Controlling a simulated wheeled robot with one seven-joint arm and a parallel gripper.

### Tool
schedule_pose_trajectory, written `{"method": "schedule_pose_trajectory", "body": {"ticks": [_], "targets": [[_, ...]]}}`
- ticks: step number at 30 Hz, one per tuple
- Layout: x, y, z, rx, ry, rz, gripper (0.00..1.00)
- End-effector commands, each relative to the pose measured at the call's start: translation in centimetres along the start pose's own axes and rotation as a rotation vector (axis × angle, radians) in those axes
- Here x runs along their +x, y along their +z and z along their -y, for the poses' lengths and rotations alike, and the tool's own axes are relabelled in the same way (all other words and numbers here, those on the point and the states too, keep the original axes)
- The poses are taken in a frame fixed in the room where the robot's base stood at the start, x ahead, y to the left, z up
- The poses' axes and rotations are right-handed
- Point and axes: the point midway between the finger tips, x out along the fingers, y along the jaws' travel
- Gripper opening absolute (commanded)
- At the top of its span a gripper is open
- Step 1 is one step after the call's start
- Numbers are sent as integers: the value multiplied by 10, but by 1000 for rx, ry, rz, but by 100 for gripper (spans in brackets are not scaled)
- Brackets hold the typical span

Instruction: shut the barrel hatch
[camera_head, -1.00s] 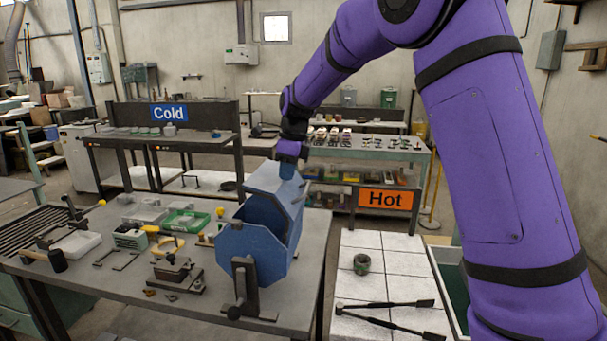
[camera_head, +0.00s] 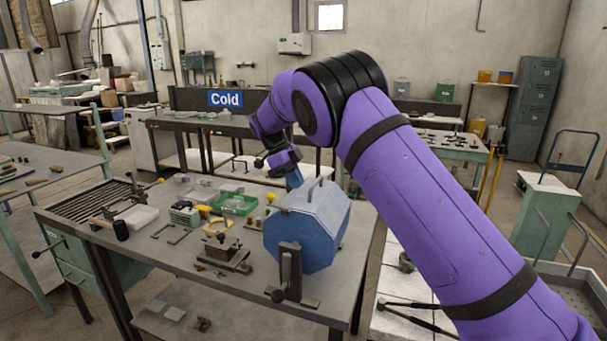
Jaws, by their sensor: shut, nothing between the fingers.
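The blue octagonal barrel (camera_head: 306,240) stands on its dark metal stand (camera_head: 290,268) near the right end of the workbench. Its hatch (camera_head: 304,197), a lighter panel with a thin upright handle, lies across the top, and no opening shows from this side. My gripper (camera_head: 294,179) is just behind the barrel's upper left edge, pointing down, with its blue fingers partly in view. It holds nothing. The barrel hides the fingertips' lower end, and I cannot tell whether they touch the hatch.
On the workbench (camera_head: 150,243), a green tray (camera_head: 236,204), a hammer (camera_head: 118,228) and several small metal parts lie left of the barrel. The Cold table (camera_head: 205,122) stands behind. My arm covers much of the right side, including part of the white-tiled surface.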

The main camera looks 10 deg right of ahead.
Motion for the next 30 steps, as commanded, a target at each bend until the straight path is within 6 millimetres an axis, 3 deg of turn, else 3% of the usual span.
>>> {"method": "schedule_pose_trajectory", "body": {"ticks": [13,26,30], "targets": [[8,15,0,0,-1,2,0],[8,14,1,0,0,2,0],[5,5,5,2,0,3,0]]}}
